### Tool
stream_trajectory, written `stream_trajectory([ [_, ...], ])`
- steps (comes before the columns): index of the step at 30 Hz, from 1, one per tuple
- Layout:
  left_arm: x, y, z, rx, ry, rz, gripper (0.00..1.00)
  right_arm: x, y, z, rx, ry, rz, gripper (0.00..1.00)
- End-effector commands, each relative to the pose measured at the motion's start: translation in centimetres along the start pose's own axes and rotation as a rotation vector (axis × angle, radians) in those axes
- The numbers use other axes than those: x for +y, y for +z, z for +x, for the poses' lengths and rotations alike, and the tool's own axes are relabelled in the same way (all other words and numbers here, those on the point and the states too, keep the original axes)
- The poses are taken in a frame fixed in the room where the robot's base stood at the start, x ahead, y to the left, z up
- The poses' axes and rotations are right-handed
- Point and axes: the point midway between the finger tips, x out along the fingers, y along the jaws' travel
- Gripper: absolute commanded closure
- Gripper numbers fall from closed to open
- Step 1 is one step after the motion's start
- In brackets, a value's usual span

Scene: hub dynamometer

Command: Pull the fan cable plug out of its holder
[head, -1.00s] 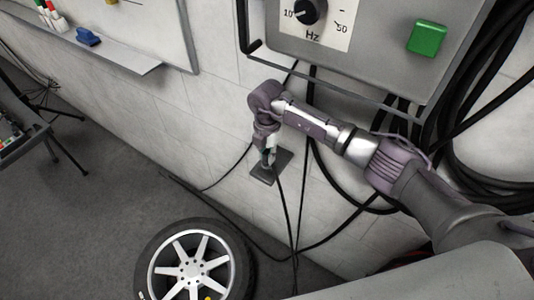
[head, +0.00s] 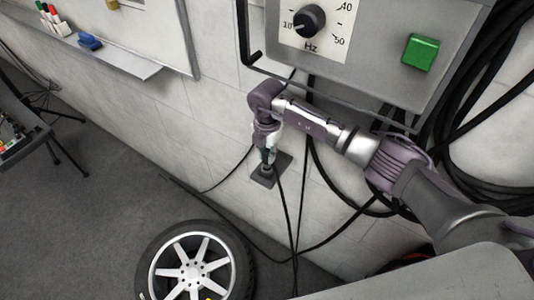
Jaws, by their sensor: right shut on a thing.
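My right gripper (head: 268,152) reaches down from the right arm to the wall, just at a small dark holder (head: 284,166). It is shut on the fan cable plug (head: 266,169), which is small, dark and mostly hidden by the fingers. The plug is still at the holder; I cannot tell how deep it sits. A black cable (head: 281,205) hangs down from there to the floor. My left gripper is not in view.
A grey control box (head: 385,60) with a Hz dial (head: 309,20) and green button (head: 420,52) hangs above the arm. Black cables (head: 500,125) loop on the right. A wheel (head: 195,262) stands below. A whiteboard tray (head: 115,55) is upper left.

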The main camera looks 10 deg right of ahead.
Motion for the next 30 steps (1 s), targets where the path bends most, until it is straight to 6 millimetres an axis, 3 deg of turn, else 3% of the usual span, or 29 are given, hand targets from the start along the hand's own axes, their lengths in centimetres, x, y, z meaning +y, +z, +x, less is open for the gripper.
stream_trajectory([
  [16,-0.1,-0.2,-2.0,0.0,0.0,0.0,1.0,0.0,0.0,-2.8,0.001,0.0,-0.001,1.0],
  [26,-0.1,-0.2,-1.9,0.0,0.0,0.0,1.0,0.0,0.0,-2.7,0.001,0.0,-0.001,1.0],
  [30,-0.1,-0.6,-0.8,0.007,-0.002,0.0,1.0,0.0,-0.1,-1.6,0.001,-0.001,-0.001,1.0],
])
